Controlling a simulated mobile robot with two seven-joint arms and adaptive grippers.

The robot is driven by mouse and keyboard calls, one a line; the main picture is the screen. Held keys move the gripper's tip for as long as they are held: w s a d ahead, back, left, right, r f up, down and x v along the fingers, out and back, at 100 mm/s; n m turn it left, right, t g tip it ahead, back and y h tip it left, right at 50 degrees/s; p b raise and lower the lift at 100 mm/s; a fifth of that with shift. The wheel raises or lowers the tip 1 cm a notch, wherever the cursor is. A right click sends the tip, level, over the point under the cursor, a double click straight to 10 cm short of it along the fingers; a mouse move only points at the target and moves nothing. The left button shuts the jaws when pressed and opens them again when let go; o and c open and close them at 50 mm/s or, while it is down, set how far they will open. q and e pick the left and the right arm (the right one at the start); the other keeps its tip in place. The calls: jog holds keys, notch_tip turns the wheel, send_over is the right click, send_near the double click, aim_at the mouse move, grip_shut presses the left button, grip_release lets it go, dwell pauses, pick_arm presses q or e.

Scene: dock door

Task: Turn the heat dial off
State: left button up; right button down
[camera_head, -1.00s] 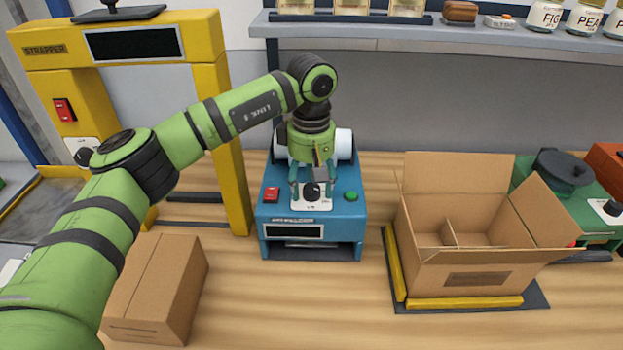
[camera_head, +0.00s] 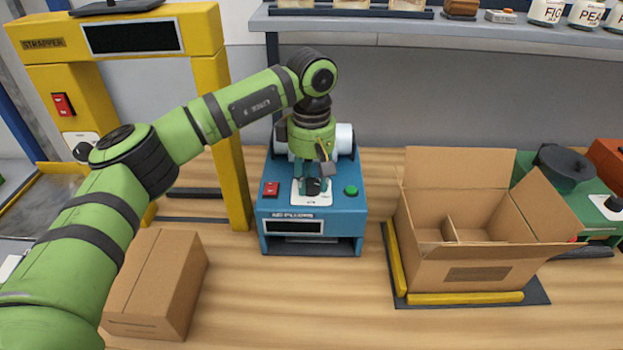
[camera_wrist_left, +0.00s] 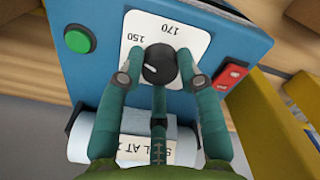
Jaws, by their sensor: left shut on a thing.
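The heat dial (camera_head: 313,187) is a black round knob on a white plate on top of the blue machine (camera_head: 345,215). In the left wrist view the dial (camera_wrist_left: 159,63) carries a short white mark on its left side, and the plate shows 150 and 170. Any off marking is hidden or out of view. My left gripper (camera_head: 312,182) points down over the plate, its teal fingers shut around the dial. In the left wrist view the gripper (camera_wrist_left: 159,70) has fingers on both sides of it. My right gripper is not in view.
A red switch (camera_head: 271,189) and green button (camera_head: 351,190) flank the dial plate. A yellow strapper (camera_head: 237,170) stands left, a closed carton (camera_head: 160,285) front left, an open carton (camera_head: 465,275) right. A shelf (camera_head: 450,32) runs behind. The front middle bench is clear.

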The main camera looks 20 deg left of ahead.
aim_at(312, 183)
pick_arm(q)
jog(key=n+b, duration=0.2)
jog(key=n, duration=0.3)
jog(key=shift+f, duration=0.1)
jog(key=n+b, duration=0.1)
jog(key=n, duration=0.4)
jog(key=shift+n, duration=0.4)
jog(key=n+b, duration=0.1)
jog(key=n, duration=0.5)
jog(key=shift+b, duration=0.35)
jog(key=n+b, duration=0.1)
jog(key=n, duration=0.4)
jog(key=shift+n, duration=0.4)
jog(key=o, duration=1.1)
jog(key=shift+o, duration=0.2)
notch_tip(312, 183, up, 12)
